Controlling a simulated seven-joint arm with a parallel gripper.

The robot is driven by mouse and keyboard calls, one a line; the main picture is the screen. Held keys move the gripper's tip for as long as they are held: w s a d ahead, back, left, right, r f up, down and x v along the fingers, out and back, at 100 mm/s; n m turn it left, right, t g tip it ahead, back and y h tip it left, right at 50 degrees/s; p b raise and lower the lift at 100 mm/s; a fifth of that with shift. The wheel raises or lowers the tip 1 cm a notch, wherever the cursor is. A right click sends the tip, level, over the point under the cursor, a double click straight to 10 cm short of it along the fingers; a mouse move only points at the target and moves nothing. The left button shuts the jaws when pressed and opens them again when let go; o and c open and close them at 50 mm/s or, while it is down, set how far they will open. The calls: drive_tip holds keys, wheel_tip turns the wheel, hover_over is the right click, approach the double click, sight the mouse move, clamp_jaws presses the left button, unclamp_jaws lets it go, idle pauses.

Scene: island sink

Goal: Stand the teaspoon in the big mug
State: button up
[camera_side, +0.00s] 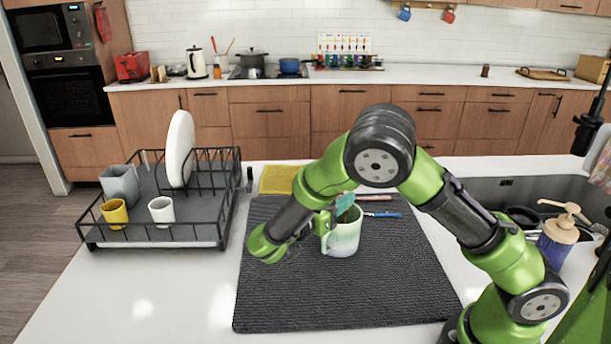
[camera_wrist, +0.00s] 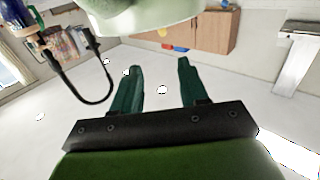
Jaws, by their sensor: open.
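The big mug (camera_side: 342,238), pale green fading to white, stands upright on the dark mat. Its pale green side also fills the top of the wrist view (camera_wrist: 140,18). My gripper (camera_side: 338,210) reaches in from the left at the mug's rim; whether it touches is unclear. In the wrist view its two dark green fingers (camera_wrist: 158,82) are apart with nothing between them. I cannot clearly make out the teaspoon; something dark and brownish shows at the mug's mouth, partly hidden by my fingers.
A blue-handled utensil (camera_side: 383,215) and a thin pinkish stick (camera_side: 374,197) lie behind the mug on the mat (camera_side: 300,305). A dish rack (camera_side: 160,235) with cups and a plate stands left. The sink (camera_side: 480,190) and a soap bottle (camera_side: 558,238) are right. The mat's front is clear.

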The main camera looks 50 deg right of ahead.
drive_tip(key=a, duration=1.6)
drive_tip(key=shift+a, duration=0.35)
drive_tip(key=s+d+f+n+g+y, duration=0.25)
drive_tip(key=s+d+n+y, duration=0.4)
drive_tip(key=n+y, duration=0.65)
drive_tip(key=s+d+r+n+t+y, duration=0.1)
drive_tip(key=s+d+r+t+y, duration=0.1)
drive_tip(key=s+r+t+y, duration=0.5)
wheel_tip(320, 180, up, 6)
drive_tip(key=s+t, duration=0.1)
drive_tip(key=t, duration=0.1)
drive_tip(key=shift+s+d+t, duration=0.15)
drive_tip(key=shift+s+t, duration=0.05)
drive_tip(key=shift+t, duration=0.15)
